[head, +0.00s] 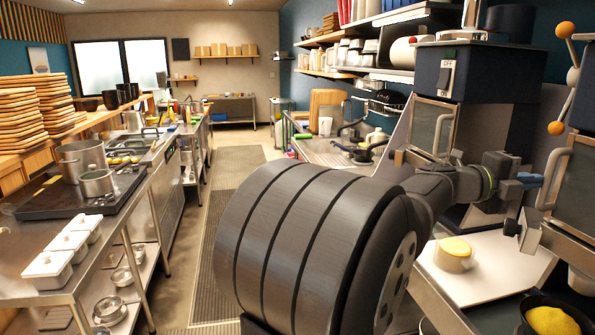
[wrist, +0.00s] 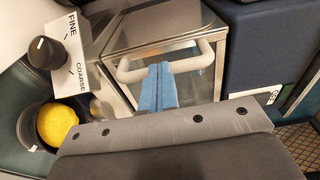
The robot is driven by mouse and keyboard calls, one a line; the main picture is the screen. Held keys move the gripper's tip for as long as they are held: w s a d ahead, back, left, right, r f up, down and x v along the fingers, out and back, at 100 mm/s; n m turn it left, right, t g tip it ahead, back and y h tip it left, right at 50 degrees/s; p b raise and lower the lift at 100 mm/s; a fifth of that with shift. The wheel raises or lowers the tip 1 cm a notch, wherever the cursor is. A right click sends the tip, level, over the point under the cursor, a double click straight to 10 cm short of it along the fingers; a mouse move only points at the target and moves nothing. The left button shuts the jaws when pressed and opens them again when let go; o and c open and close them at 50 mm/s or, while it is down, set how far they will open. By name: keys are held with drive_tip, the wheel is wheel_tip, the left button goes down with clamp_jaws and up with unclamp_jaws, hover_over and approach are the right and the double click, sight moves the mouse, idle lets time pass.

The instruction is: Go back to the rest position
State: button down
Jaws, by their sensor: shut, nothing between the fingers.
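My gripper (head: 530,180) is at the right of the head view, its blue fingers level with the pale handle (head: 555,178) of the appliance at the right edge. In the wrist view the blue fingers (wrist: 158,88) are together and empty. They overlap the white bar handle (wrist: 172,62) on a glass-fronted metal door (wrist: 150,40). I cannot tell whether they touch the handle. My dark arm reaches from the bottom middle of the head view to the right.
A dark bowl of yellow contents (head: 552,318) is at bottom right. A dark-blue machine (head: 470,75) stands behind my arm. The aisle floor (head: 235,180) at left is clear.

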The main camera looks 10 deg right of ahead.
idle(0.4)
drive_tip(key=w+a, duration=0.3)
drive_tip(key=a, duration=1.1)
drive_tip(key=s+d, duration=0.3)
drive_tip(key=d, duration=1.2)
drive_tip(key=s+a+n+t, duration=0.4)
drive_tip(key=s+a+t, duration=0.3)
drive_tip(key=a, duration=0.7)
drive_tip(key=shift+s+a+n+y, duration=0.3)
drive_tip(key=shift+s+y, duration=0.1)
drive_tip(key=shift+s, duration=0.2)
drive_tip(key=shift+d, duration=0.15)
drive_tip(key=w+d+m+g, duration=0.3)
drive_tip(key=w+d+g, duration=0.2)
drive_tip(key=d, duration=0.4)
drive_tip(key=shift+w+d+m+g+h, duration=0.15)
drive_tip(key=shift+w+m+g+h, duration=0.25)
drive_tip(key=shift+w, duration=0.15)
